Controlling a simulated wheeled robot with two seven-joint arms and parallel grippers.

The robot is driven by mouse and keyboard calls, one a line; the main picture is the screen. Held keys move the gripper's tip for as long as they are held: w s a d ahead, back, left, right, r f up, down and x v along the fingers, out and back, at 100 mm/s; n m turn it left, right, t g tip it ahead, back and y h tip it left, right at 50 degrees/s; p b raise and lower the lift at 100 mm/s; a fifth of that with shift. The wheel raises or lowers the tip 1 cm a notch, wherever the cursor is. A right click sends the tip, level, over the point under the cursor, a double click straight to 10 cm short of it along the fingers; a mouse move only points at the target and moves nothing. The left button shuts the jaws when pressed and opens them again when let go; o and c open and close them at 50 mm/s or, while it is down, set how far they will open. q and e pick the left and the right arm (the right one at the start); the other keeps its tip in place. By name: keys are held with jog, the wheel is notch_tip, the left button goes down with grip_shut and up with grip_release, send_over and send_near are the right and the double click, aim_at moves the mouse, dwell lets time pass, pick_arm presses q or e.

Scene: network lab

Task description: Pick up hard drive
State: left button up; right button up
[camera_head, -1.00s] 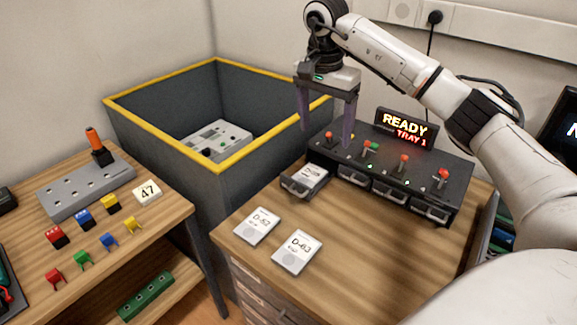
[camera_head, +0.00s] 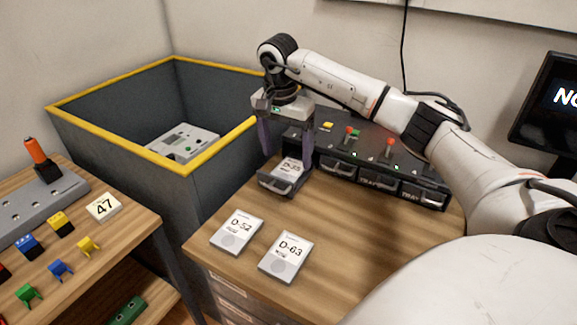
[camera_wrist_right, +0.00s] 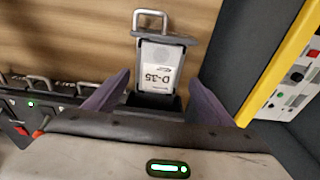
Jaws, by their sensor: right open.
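A hard drive labelled D-35 (camera_head: 290,170) lies in an open, pulled-out tray (camera_head: 273,183) at the left end of the black drive station. It also shows in the right wrist view (camera_wrist_right: 158,68), in the tray between my fingers. My right gripper (camera_head: 286,152) is open and points down, with its purple fingers on either side of the tray, and it holds nothing. Two more drives, D-52 (camera_head: 237,232) and D-63 (camera_head: 286,257), lie flat on the wooden desk in front. My left gripper is in no view.
The drive station (camera_head: 385,160) has several shut trays and red-topped switches. A deep grey bin with a yellow rim (camera_head: 205,158) stands left of the desk and holds a grey device (camera_head: 185,142). A side table carries coloured clips and a "47" card (camera_head: 103,207).

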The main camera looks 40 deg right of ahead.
aim_at(288, 170)
jog(key=f, duration=0.4)
jog(key=shift+s+d+f, duration=0.1)
jog(key=shift+d+f, duration=0.05)
jog(key=shift+d, duration=0.05)
jog(key=c, duration=1.7)
